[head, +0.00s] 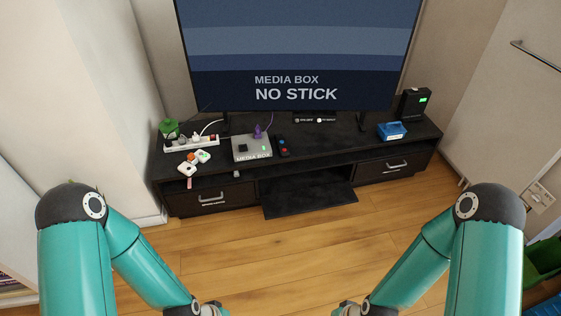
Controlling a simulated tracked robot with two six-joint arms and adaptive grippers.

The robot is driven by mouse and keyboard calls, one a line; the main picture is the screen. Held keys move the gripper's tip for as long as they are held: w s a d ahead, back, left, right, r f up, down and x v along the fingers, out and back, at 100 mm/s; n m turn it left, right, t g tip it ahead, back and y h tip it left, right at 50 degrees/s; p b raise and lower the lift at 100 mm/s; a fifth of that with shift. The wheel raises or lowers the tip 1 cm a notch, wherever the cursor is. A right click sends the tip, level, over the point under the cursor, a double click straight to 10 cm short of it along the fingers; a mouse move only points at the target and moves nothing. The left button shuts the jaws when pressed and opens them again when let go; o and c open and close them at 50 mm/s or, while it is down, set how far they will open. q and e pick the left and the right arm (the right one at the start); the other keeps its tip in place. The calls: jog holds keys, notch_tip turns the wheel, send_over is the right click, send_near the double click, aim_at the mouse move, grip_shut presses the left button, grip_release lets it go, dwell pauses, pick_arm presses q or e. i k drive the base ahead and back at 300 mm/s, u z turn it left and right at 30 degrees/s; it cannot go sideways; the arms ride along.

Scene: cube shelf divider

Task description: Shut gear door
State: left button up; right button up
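The gear door appears to be the dark drop-down flap (310,199) in the middle of the low black media cabinet (350,139). It hangs open, tipped out toward the floor below a dark middle compartment (300,179), whose inside is too dark to make out. Both my arms come in from the bottom corners, well short of the cabinet. Only dark and grey wrist parts show at the bottom edge; the fingers of both grippers are out of the frame. Nothing of mine touches the door.
A left drawer (212,201) and a right drawer (396,168) look closed. On top are a media box (252,148), a remote (283,146), a white power strip (191,142), a blue box (392,131), a black router (413,103) and a screen (300,50). The wooden floor (290,255) in front is clear.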

aim_at(278, 205)
jog(key=k, duration=0.55)
jog(key=z, duration=0.2)
jog(key=i, duration=0.85)
jog(key=u, duration=0.05)
jog(key=k, duration=0.5)
jog(key=u, duration=0.65)
jog(key=i, duration=1.45)
jog(key=z, duration=0.3)
